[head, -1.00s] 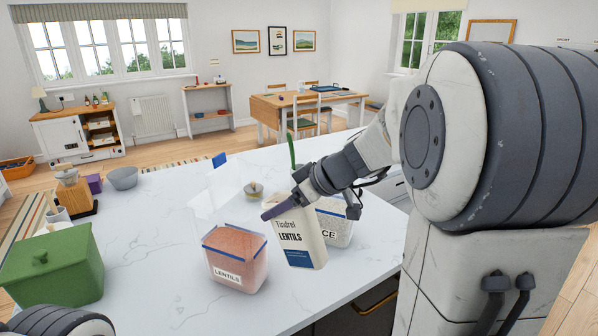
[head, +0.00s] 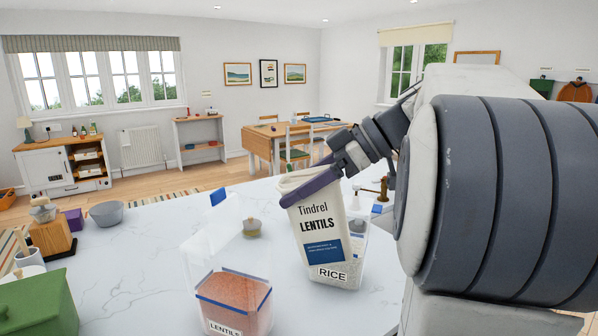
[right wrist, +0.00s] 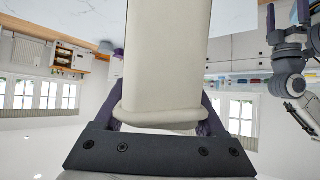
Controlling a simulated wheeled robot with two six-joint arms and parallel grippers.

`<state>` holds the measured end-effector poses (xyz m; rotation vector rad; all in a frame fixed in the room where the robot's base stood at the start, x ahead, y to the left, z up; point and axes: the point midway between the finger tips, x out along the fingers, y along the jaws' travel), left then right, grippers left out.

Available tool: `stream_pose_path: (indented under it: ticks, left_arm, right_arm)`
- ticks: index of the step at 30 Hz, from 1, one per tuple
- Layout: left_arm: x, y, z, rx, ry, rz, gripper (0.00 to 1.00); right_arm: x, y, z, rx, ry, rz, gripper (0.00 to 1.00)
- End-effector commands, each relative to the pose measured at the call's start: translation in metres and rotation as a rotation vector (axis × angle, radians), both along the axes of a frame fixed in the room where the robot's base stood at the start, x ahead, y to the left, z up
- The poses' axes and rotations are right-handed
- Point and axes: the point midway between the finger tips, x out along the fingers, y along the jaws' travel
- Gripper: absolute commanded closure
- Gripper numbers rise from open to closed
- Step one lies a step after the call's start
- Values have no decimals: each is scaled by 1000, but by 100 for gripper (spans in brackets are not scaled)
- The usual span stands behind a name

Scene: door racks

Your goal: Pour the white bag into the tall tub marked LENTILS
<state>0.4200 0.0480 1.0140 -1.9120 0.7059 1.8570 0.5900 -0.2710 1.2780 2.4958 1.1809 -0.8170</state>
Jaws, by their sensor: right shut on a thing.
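The white bag (head: 314,222), printed "Tindrel LENTILS" with a blue label, is held nearly upright, slightly tilted, above the counter. My right gripper (head: 305,188) is shut on its upper part; the bag also fills the middle of the right wrist view (right wrist: 166,60). The clear tub marked LENTILS (head: 233,303) stands on the counter to the left of and nearer than the bag. It holds orange-red lentils, and its clear lid stands raised behind it. The bag is apart from the tub, not over its opening.
A clear tub marked RICE (head: 345,272) stands behind the bag, partly hidden. A green lidded box (head: 38,305) is at the front left. A grey bowl (head: 106,213), a purple box (head: 74,220) and a wooden block (head: 52,236) stand at the back left. The middle-left counter (head: 140,270) is clear.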

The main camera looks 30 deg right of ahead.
Motion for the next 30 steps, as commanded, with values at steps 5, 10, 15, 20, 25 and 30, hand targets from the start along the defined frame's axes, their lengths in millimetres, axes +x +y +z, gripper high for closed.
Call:
stream_pose_path:
  ticks: [5, 10, 15, 20, 25, 30]
  left_arm:
    - [0, 0, 44, 0, 0, 0, 0]
    - [0, 0, 75, 0, 0, 0, 0]
    - [0, 0, 106, 0, 0, 0, 0]
    - [0, 0, 135, 0, 0, 1, 0]
    - [0, 0, 162, 0, 0, 3, 0]
    - [0, 0, 170, -1, 0, 4, 0]
  right_arm:
    - [11, 16, 17, -128, 102, 10, 100]
    - [19, 26, 21, -243, 196, 9, 100]
    - [22, 29, 25, -366, 295, 10, 100]
    - [22, 29, 30, -503, 404, 13, 100]
    - [24, 31, 35, -681, 546, 15, 100]
    - [25, 32, 32, -835, 678, 7, 100]
